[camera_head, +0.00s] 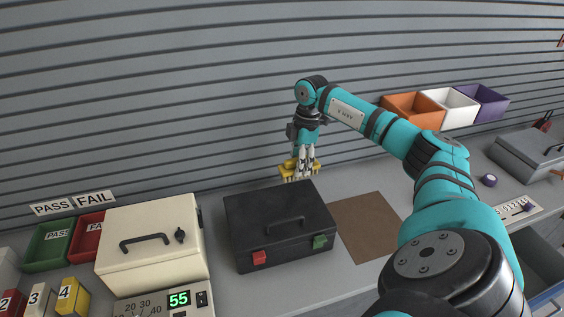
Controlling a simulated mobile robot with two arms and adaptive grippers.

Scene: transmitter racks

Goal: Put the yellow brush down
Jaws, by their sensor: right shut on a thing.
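The yellow brush (289,170) is held in my right gripper (306,168), above the far edge of the black case at the back of the bench. The gripper points down and is shut on the brush. The fingers hide part of the brush, and I cannot tell whether its underside touches anything. My left gripper is not in view.
A closed black case (280,215) with red and green latches stands below the brush. A brown mat (366,226) lies bare to its right. A cream case (150,245) stands left. Orange (412,110), white and purple bins are at the back right.

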